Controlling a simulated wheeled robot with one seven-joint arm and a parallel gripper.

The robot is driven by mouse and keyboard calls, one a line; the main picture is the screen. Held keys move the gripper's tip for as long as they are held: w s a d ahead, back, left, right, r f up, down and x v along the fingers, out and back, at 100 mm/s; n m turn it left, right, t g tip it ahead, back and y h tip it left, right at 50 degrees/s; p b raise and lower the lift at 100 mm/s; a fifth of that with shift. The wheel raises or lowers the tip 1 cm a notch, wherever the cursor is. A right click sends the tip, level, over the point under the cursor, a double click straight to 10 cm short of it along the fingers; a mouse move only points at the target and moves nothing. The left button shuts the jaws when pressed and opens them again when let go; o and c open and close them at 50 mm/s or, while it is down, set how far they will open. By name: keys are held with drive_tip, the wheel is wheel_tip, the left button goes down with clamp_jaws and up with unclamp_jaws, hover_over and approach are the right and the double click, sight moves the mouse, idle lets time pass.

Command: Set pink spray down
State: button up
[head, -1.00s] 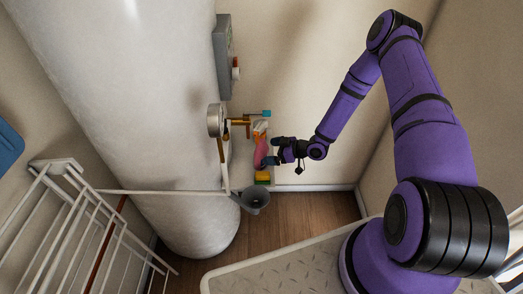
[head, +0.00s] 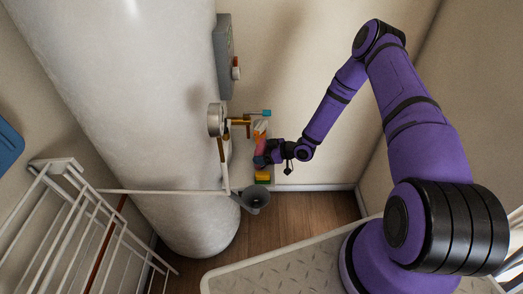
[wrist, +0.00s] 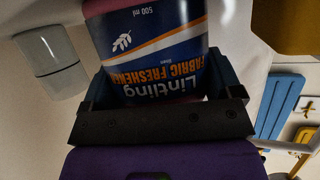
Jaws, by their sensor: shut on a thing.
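The pink spray (head: 260,144) is by the back wall, just right of the big white cylinder, and partly hidden by my gripper and the fittings above. My gripper (head: 265,154) reaches it from the right and is shut around it. In the wrist view the spray (wrist: 155,50) stands between both fingers of my gripper (wrist: 160,88). Its dark blue label with an orange stripe reads upside down there. I cannot tell whether its base touches a surface.
A yellow and green sponge (head: 262,177) lies just below the spray. A grey funnel (head: 255,199) is below that. A brass valve (head: 240,121) with a blue handle (head: 266,113) is close above. The white cylinder (head: 160,110) stands left, a white rack (head: 95,230) at lower left.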

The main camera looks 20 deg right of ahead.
drive_tip(key=shift+r, duration=0.1)
drive_tip(key=shift+r, duration=0.25)
drive_tip(key=s+d, duration=0.3)
drive_tip(key=d, duration=0.2)
drive_tip(key=s+d, duration=0.4)
drive_tip(key=d, duration=0.1)
drive_tip(key=s+d, duration=0.3)
drive_tip(key=d, duration=0.2)
drive_tip(key=shift+s, duration=0.15)
